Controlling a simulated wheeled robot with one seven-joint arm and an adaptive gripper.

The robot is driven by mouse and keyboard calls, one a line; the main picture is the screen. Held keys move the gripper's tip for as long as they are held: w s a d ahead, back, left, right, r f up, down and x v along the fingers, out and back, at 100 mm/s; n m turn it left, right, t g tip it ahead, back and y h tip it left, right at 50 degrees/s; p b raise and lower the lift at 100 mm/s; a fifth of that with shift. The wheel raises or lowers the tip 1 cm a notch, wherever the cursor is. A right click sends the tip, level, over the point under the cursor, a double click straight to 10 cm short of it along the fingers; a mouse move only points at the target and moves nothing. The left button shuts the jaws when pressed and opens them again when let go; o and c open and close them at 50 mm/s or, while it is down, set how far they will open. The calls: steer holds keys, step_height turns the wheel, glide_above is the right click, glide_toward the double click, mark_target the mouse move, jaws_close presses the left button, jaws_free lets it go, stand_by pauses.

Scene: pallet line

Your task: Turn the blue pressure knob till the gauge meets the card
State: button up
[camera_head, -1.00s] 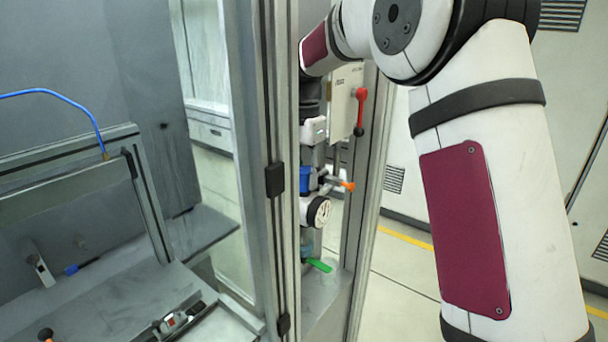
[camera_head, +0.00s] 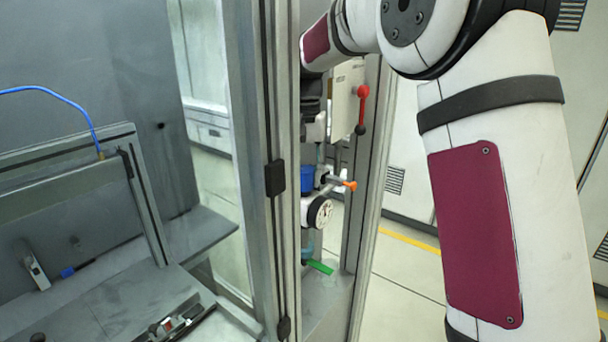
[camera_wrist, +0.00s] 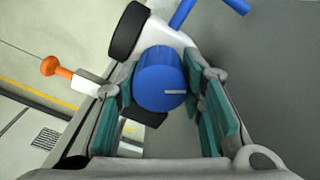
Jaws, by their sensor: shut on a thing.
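The blue pressure knob (camera_wrist: 162,80) is in the wrist view with a pale line on its top. My gripper (camera_wrist: 163,100) has its teal finger pads on either side of it and is shut on it. In the head view the blue knob (camera_head: 307,180) shows below my wrist, partly behind the frame post. The gauge (camera_head: 320,212), a white dial with a black rim, faces right just below it. The gauge shows side-on as a black disc (camera_wrist: 128,31) in the wrist view. Its needle is too small to read. I cannot make out the card.
A grey frame post (camera_head: 280,130) stands close left of the knob. An orange-tipped handle (camera_head: 350,185) sticks out to the right. A red lever (camera_head: 361,100) hangs on a pale box above. A green handle (camera_head: 320,267) is below. A workbench (camera_head: 100,310) is at left.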

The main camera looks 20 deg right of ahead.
mark_target(305, 169)
steer(key=shift+n, duration=0.4)
steer(key=o, duration=1.1)
steer(key=shift+o, duration=0.2)
step_height(305, 169, up, 12)
